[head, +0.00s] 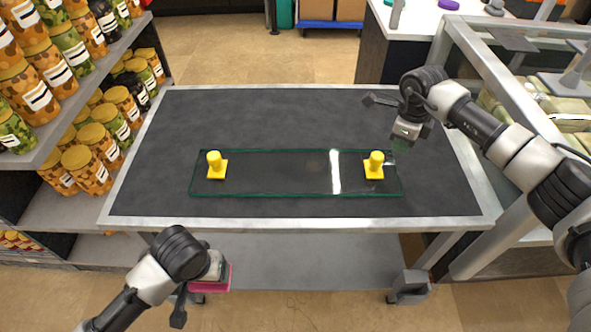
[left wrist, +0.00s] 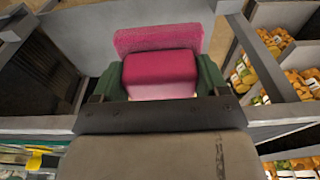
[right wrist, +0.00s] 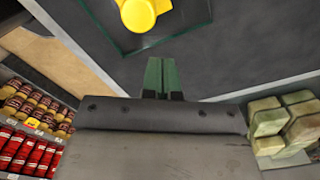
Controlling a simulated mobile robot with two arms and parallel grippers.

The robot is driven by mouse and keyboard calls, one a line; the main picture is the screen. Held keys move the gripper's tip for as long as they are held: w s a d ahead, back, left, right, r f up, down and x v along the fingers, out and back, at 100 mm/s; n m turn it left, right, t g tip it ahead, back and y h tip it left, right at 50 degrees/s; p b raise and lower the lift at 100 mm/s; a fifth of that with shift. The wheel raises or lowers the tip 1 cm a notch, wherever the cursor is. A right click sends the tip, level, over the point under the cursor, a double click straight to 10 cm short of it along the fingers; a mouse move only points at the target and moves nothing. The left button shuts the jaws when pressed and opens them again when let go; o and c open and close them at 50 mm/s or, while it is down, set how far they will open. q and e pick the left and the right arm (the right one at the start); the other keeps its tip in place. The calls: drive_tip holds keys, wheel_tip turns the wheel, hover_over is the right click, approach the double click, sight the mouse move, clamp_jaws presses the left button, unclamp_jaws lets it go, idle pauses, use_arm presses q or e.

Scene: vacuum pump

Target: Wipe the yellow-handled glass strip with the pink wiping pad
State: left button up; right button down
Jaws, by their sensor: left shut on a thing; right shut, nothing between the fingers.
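The glass strip (head: 280,172) lies flat on the dark table top, with a yellow handle (head: 215,165) near its left end and another yellow handle (head: 375,165) near its right end. My left gripper (left wrist: 160,85) is shut on the pink wiping pad (left wrist: 160,67), which is in front of and below the table's front edge in the head view. My right gripper (head: 401,146) is shut and empty, above the table beside the strip's right end. In the right wrist view its fingers (right wrist: 160,75) are together, and a yellow handle (right wrist: 142,12) shows beyond them.
The table (head: 300,112) has a light metal rim and is clear around the strip. Shelves of jars (head: 75,110) stand close on the left. A glass-fronted display case (head: 500,70) stands on the right, behind my right arm.

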sight(325, 164)
use_arm(q)
drive_tip(key=shift+f+b, duration=2.2)
drive_tip(key=shift+f, duration=0.05)
use_arm(e)
drive_tip(key=shift+f, duration=3)
